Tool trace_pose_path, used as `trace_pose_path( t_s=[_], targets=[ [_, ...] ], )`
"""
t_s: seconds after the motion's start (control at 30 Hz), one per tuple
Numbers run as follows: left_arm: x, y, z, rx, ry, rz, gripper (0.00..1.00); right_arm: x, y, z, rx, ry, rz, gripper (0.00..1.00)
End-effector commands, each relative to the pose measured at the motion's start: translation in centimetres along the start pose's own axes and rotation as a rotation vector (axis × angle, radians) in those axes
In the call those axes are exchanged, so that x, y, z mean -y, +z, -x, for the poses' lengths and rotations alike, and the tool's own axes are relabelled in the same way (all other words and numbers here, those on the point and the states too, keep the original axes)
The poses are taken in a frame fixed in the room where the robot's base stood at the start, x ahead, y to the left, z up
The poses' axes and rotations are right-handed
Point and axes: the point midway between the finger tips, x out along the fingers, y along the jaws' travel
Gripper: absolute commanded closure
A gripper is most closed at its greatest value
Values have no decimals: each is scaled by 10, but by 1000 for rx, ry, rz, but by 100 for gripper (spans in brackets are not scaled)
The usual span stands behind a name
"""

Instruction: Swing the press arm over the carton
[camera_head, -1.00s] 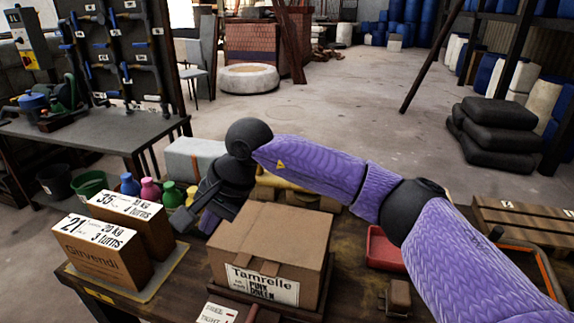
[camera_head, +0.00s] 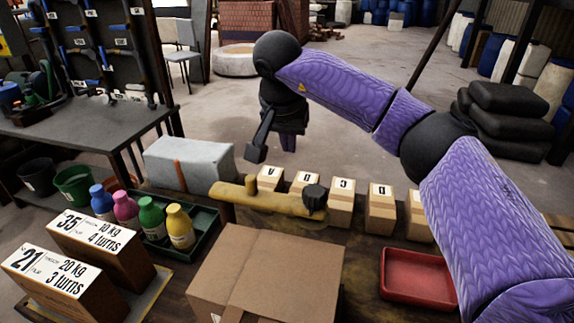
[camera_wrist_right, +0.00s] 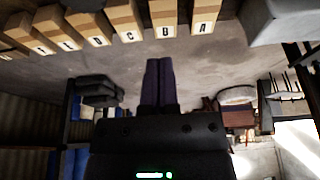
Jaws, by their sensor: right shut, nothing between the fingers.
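The press arm looks to be the yellow bar (camera_head: 262,197) with a black knob (camera_head: 314,199) at its right end. It lies crosswise behind the carton, not over it. The brown cardboard carton (camera_head: 275,265) stands at the front of the bench, closed on top, its lower part cut off. My right gripper (camera_head: 288,143) hangs beyond the bar and the lettered boxes, apart from them and pointing down. Its purple fingers (camera_wrist_right: 160,82) are together and empty in the right wrist view. My left gripper is not in view.
Several lettered boxes (camera_head: 381,207) stand in a row behind the bar. A grey block (camera_head: 188,163), bottles in a green tray (camera_head: 207,238) and two labelled boxes (camera_head: 98,250) are left. A red tray (camera_head: 420,278) is right, beneath my right arm.

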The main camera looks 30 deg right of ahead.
Motion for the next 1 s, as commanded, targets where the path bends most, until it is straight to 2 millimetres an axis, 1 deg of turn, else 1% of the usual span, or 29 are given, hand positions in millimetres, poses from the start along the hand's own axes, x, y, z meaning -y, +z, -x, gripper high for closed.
trace_pose_path(
  t_s=[0.03, 0.1, 0.4, 0.43, 0.5, 0.6, 0.7, 1.0],
  targets=[
    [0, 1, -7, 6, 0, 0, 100, 0, 2, -13, 4, 5, 1, 100],
    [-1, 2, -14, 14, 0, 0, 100, 0, 2, -29, 4, 5, 1, 100],
    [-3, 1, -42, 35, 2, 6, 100, 0, 3, -96, 4, 6, 0, 100],
    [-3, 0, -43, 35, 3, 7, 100, 0, 5, -96, 2, 2, 3, 100],
    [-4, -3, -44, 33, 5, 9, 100, 0, 17, -88, 0, -1, 6, 100],
    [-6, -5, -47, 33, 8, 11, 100, 0, 29, -82, 1, 0, 4, 100],
    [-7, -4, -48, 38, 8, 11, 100, 0, 36, -79, 0, 0, 2, 100],
    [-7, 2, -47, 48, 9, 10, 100, -1, 38, -77, 1, 1, 0, 100]
  ],
)
